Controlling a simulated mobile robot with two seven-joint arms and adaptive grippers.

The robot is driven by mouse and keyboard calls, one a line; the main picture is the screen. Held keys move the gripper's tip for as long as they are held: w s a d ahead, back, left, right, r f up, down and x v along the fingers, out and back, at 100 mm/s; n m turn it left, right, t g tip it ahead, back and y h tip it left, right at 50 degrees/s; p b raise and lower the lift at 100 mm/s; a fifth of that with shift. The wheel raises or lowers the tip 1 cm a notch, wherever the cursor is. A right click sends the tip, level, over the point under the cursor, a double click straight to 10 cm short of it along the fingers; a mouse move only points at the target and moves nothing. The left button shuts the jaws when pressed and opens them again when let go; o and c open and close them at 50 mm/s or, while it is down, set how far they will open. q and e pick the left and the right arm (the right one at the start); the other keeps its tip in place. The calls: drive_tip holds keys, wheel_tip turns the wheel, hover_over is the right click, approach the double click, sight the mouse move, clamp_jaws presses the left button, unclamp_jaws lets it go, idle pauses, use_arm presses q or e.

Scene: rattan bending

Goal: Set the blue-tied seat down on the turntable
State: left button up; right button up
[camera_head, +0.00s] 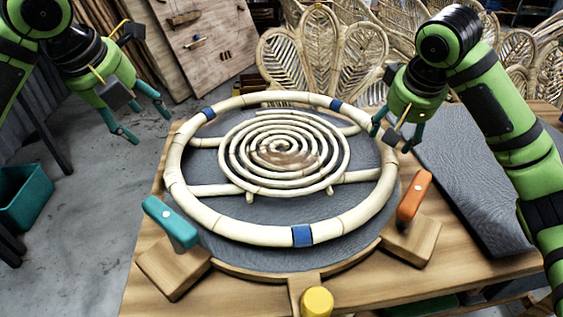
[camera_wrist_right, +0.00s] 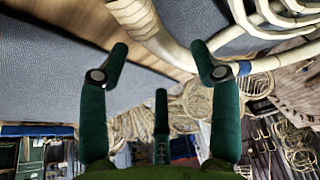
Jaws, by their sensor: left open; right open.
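The blue-tied seat (camera_head: 225,226) is a pale cane ring with blue ties, cross bars and a raised cane spiral in the middle. It lies flat over the grey round turntable (camera_head: 240,256), which shows around and inside the ring. My left gripper (camera_head: 148,122) is open and empty, to the left of the ring and apart from it. My right gripper (camera_head: 391,139) is open at the ring's upper right edge; I cannot tell whether it touches. In the right wrist view, my right gripper's fingers (camera_wrist_right: 160,55) are spread with the cane ring (camera_wrist_right: 138,18) beyond them.
A teal handle (camera_head: 170,222) and an orange handle (camera_head: 413,196) stand on wooden blocks at the turntable's front left and right. A yellow knob (camera_head: 317,301) is at the front. A grey mat (camera_head: 475,175) covers the table's right. Woven chair backs (camera_head: 322,62) stand behind.

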drive_tip(key=v, duration=0.6)
drive_tip(key=shift+r, duration=0.4)
use_arm(q)
drive_tip(key=shift+a, duration=0.1)
use_arm(e)
drive_tip(key=shift+s, duration=0.15)
use_arm(q)
drive_tip(key=shift+s+a+p, duration=0.2)
drive_tip(key=shift+a+p, duration=0.25)
drive_tip(key=shift+a, duration=0.5)
drive_tip(key=shift+s+a+p, duration=0.25)
drive_tip(key=shift+a+p, duration=0.15)
drive_tip(key=shift+a, duration=0.6)
drive_tip(key=shift+s+a+p, duration=0.2)
drive_tip(key=shift+a+p, duration=0.25)
drive_tip(key=shift+a, duration=0.5)
use_arm(e)
drive_tip(key=shift+a+r, duration=0.1)
drive_tip(key=shift+r, duration=1.2)
use_arm(q)
wheel_tip(320, 180, up, 9)
drive_tip(key=p, duration=1.2)
use_arm(e)
wheel_tip(320, 180, up, 12)
drive_tip(key=shift+r, duration=0.1)
